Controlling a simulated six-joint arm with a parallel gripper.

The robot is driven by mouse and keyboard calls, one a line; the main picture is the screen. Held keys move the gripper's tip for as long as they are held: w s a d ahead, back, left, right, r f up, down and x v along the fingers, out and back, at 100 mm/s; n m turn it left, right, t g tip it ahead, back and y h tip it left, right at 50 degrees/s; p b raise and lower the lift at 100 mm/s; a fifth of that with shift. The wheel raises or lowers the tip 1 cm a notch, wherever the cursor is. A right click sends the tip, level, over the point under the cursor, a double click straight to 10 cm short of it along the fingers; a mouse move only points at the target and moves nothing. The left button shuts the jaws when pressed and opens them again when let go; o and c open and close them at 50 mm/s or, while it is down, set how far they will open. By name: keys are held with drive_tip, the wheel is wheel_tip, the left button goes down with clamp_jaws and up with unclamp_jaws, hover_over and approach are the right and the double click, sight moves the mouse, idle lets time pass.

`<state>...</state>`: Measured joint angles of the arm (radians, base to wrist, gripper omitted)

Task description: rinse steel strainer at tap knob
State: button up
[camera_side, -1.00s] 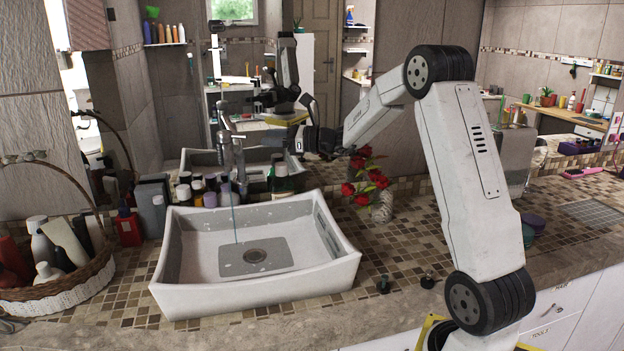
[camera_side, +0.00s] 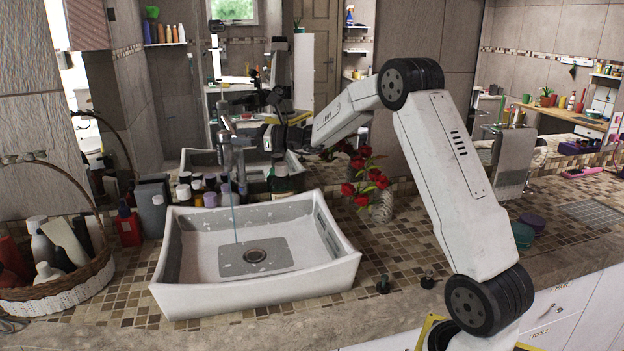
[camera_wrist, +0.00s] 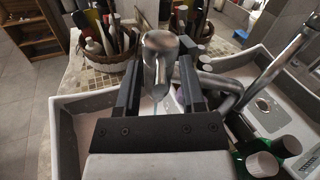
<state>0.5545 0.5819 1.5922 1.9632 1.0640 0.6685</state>
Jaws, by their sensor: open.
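The steel tap (camera_side: 226,135) stands at the back of the white sink, and a thin stream of water falls from it. In the wrist view, its rounded steel knob (camera_wrist: 160,60) sits between the two dark fingers of my gripper (camera_wrist: 158,66), which are apart on either side of it; I cannot tell whether they touch it. In the side view, my gripper (camera_side: 246,133) is just right of the tap top. A round steel strainer (camera_side: 255,256) shows in the sink floor, where the water lands. I see no loose strainer.
The white sink (camera_side: 340,270) stands on a mosaic-tiled counter. Bottles (camera_side: 211,190) crowd behind it near the mirror. A wicker basket of bottles (camera_side: 75,292) is at left. Red flowers in a vase (camera_side: 383,207) stand at right, below my arm.

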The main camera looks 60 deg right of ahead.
drive_tip(key=shift+w, duration=0.1)
clamp_jaws()
drive_tip(key=shift+d+n+y, duration=0.1)
drive_tip(key=shift+n+y, duration=0.2)
drive_tip(key=shift+w+d+n+g+y, duration=0.1)
drive_tip(key=shift+n+g+y, duration=0.2)
drive_tip(key=shift+g+y, duration=0.15)
unclamp_jaws()
